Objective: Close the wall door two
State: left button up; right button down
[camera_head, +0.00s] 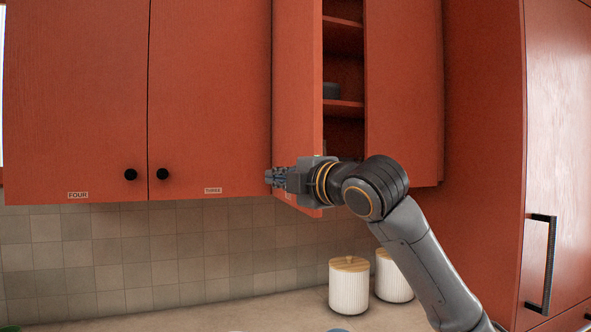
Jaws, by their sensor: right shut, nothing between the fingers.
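The wall door two (297,80) is the narrow red door panel left of the open shelf gap in the camera_head view. It stands partly open, swung out from the cabinet, and the shelves show to its right. Its small label at the bottom is mostly hidden and I cannot read it. My right gripper (272,178) is shut and empty, in front of the door's lower part with its fingertips pointing left. I cannot tell if it touches the door. My left gripper is out of view.
Doors labelled FOUR (75,90) and THREE (210,80) are shut at left. Another red door (404,90) is right of the gap. A dark canister (331,90) stands on a shelf. Two white ribbed canisters with wooden lids (349,290) (394,280) stand on the counter.

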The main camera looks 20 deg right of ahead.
jog(key=d, duration=0.1)
jog(key=w+d+p, duration=0.1)
jog(key=d, duration=0.1)
jog(key=shift+w+d, duration=0.2)
jog(key=shift+w, duration=0.15)
jog(key=shift+d, duration=0.1)
